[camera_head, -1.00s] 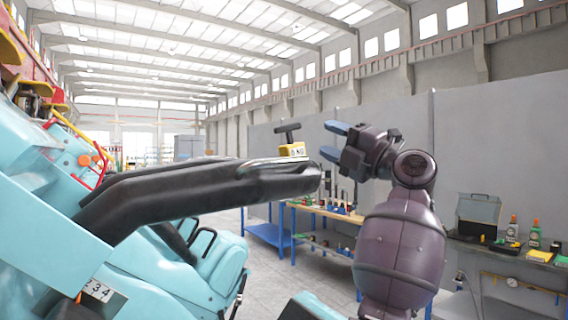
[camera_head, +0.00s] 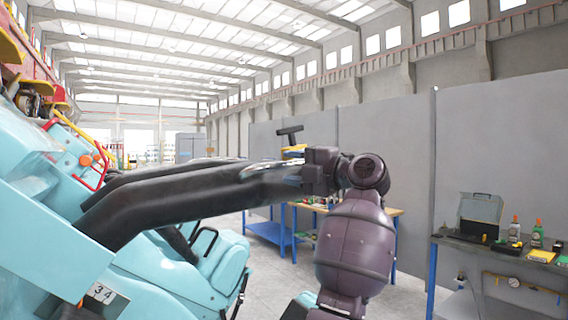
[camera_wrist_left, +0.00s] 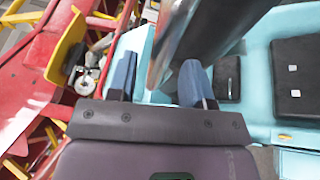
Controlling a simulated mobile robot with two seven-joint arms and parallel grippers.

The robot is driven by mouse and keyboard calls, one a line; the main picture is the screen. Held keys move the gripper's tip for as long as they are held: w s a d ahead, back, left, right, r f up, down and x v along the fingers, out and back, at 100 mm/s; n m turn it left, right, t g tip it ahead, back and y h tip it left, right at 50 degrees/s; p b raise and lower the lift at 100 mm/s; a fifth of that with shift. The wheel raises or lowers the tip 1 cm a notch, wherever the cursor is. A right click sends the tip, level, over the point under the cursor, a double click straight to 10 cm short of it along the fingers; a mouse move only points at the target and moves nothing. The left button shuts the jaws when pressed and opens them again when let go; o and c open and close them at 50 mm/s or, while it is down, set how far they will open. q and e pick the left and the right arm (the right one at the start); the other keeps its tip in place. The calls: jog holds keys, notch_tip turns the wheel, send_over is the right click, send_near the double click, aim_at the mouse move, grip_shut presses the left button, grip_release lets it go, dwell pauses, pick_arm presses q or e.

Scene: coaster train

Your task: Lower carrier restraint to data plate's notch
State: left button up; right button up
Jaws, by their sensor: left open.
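The carrier restraint (camera_head: 190,190) is a thick black padded bar, raised and reaching right from the turquoise carrier. The data plate (camera_head: 101,293), a small pale plate with dark digits, is on the carrier's side at lower left; its notch is too small to make out. My left gripper (camera_head: 290,173) is at the restraint's right end, its fingers mostly hidden there. In the left wrist view, its two blue fingers (camera_wrist_left: 160,80) are apart, and the dark bar (camera_wrist_left: 205,30) shows between and beyond them. I cannot tell whether they touch it. My right gripper is not in view.
A yellow block with a black T-handle (camera_head: 291,131) shows above the restraint's end; I cannot tell if it is attached. A turquoise seat (camera_head: 220,262) is below. Workbenches with tools (camera_head: 500,243) stand behind at right. Red and yellow framework (camera_wrist_left: 40,65) lies left in the wrist view.

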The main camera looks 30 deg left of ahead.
pick_arm(q)
jog(key=shift+a+r, duration=0.15)
jog(key=shift+a, duration=1.05)
grip_shut()
